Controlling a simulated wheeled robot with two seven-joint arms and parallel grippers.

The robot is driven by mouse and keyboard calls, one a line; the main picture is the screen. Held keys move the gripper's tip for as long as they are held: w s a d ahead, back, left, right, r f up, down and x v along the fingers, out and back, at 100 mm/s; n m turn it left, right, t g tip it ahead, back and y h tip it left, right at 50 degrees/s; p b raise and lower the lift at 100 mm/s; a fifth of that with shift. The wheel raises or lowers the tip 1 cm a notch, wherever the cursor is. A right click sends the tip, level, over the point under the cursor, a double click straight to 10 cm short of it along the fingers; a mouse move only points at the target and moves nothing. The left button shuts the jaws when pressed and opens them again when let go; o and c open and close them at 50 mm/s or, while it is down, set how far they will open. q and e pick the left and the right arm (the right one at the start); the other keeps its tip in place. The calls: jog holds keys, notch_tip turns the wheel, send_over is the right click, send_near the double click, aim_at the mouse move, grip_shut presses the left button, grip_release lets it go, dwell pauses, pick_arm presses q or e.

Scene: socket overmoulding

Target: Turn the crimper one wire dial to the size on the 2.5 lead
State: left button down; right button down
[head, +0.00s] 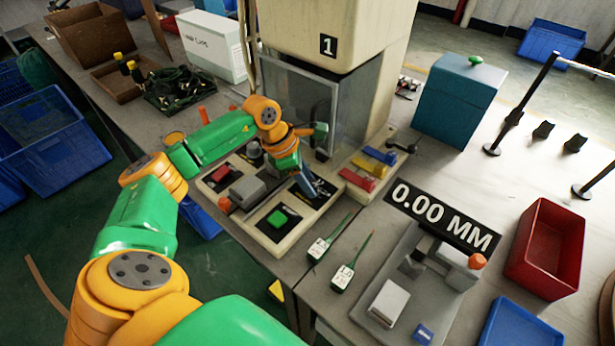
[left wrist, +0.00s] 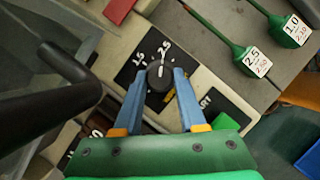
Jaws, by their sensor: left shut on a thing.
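The wire dial (left wrist: 159,78) is a round black knob with a white pointer mark, on a black plate with white size marks. The marks 1.5 and 2.5 are readable beyond the knob; the pointer faces that side, but I cannot tell exactly which mark it meets. My left gripper (left wrist: 163,76) is shut on the dial, a blue finger on each side. In the head view my left gripper (head: 304,182) is over the crimper's front panel and hides the dial. The 2.5 lead (left wrist: 252,62) has a green-and-white tag and lies on the table; it also shows in the head view (head: 317,248). My right gripper is out of view.
The 1.0 lead (left wrist: 292,30) lies beside the 2.5 lead. A green button (head: 277,218) sits on the crimper's front panel (head: 262,238). A black lever (left wrist: 50,90) is close on the left in the wrist view. A gauge reading 0.00 MM (head: 443,218) stands at right.

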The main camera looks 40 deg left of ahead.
pick_arm(q)
jog(key=shift+c, duration=2.4)
grip_release()
jog(key=shift+d, duration=0.1)
jog(key=v, duration=0.7)
jog(key=shift+b, duration=0.35)
